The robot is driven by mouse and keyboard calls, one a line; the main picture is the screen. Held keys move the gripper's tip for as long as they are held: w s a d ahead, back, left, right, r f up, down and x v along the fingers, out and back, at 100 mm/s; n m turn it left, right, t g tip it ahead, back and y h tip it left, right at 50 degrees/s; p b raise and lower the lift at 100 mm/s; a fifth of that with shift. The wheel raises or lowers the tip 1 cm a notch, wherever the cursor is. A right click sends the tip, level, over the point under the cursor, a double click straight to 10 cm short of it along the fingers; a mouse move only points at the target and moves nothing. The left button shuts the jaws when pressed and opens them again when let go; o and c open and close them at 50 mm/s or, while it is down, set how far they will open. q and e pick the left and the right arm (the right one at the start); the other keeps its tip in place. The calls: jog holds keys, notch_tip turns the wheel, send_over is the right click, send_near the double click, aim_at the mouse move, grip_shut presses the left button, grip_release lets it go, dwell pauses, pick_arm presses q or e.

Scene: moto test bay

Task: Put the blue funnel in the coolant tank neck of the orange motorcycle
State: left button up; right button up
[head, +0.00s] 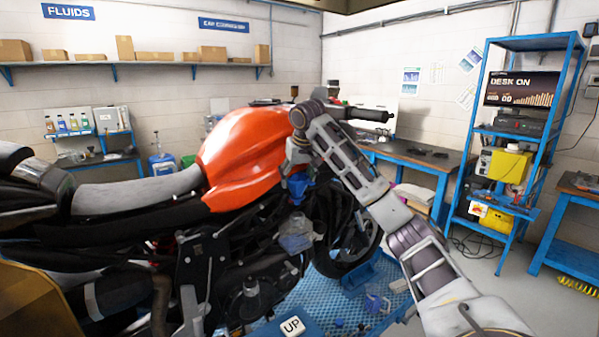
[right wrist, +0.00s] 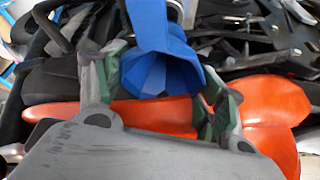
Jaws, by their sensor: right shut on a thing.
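The orange motorcycle (head: 245,150) stands across the middle of the head view. A translucent tank (head: 297,236), which looks like the coolant tank, sits low on its side, below the orange bodywork. My right gripper (head: 296,172) is beside the front of the bodywork. It is shut on the blue funnel (head: 299,190), which hangs above the tank, apart from it. In the right wrist view the funnel (right wrist: 160,72) lies between the two fingers of my right gripper (right wrist: 161,80). The tank neck is not clear in either view. My left gripper is not in view.
Dark handlebars (head: 365,114) stick out just behind my right arm. A blue lift platform (head: 375,295) with small items lies under the motorcycle. A workbench (head: 420,160) and a blue shelf rack (head: 520,50) stand at the right. Grey floor is clear between rack and lift.

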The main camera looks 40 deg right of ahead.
aim_at(298, 194)
jog(key=shift+x, duration=1.15)
jog(key=shift+s+f, duration=0.1)
jog(key=shift+f, duration=0.1)
jog(key=shift+s+a, duration=0.1)
jog(key=shift+s, duration=0.2)
jog(key=shift+w+f, duration=0.1)
jog(key=shift+w, duration=0.05)
jog(key=shift+f+b, duration=0.4)
jog(key=shift+f, duration=1.45)
dwell(2.2)
jog(key=o, duration=1.1)
jog(key=shift+c, duration=0.2)
